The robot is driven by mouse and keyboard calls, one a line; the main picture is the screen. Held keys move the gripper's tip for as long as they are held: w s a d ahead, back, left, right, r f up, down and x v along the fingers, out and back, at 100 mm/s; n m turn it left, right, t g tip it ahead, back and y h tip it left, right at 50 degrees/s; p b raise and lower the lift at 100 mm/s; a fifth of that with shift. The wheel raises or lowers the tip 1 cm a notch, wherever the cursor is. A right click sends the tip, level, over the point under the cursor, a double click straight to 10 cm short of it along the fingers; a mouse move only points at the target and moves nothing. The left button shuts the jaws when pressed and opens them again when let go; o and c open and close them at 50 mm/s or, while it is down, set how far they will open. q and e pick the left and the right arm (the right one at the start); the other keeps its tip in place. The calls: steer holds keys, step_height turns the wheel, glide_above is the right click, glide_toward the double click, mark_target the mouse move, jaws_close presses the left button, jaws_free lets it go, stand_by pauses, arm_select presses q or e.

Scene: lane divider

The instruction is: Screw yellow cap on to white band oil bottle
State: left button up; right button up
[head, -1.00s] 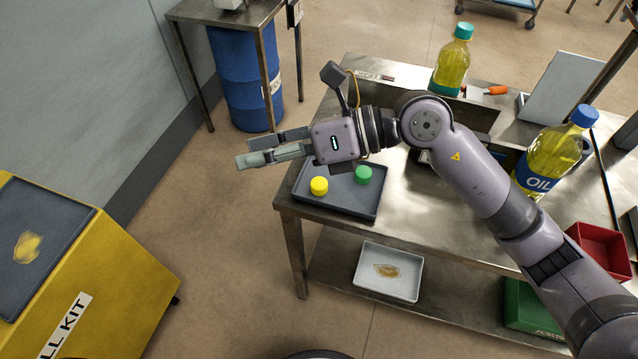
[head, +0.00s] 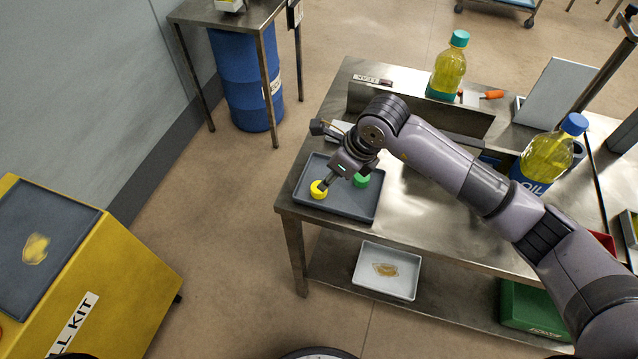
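The yellow cap (head: 318,190) lies in a dark grey tray (head: 350,207) on the steel table. My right gripper (head: 325,184) reaches down to the yellow cap, with its fingertips at or just above it. The finger gap is too small and covered to judge. One oil bottle (head: 546,163) with a blue cap and a blue OIL label stands at the right, partly behind my arm. Another bottle (head: 449,70) with a teal cap and teal lower band stands at the back. I cannot make out a bottle with a white band. My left gripper is out of view.
A green cap (head: 361,181) lies in the tray beside my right gripper. A low steel ledge (head: 470,118) crosses the table behind the tray. A grey panel (head: 558,93) stands at the back right, and a red bin (head: 602,241) is mostly hidden by my arm.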

mark_target(315, 192)
steer(key=shift+x, duration=0.8)
steer(key=shift+w+a+f+p, duration=0.15)
steer(key=shift+a+f+p, duration=0.1)
steer(key=shift+f+p, duration=0.35)
steer(key=p+x, duration=0.1)
steer(key=x, duration=0.2)
steer(key=shift+w+a+f, duration=0.2)
steer(key=shift+f, duration=0.25)
steer(key=c, duration=0.5)
steer(key=shift+r, duration=0.1)
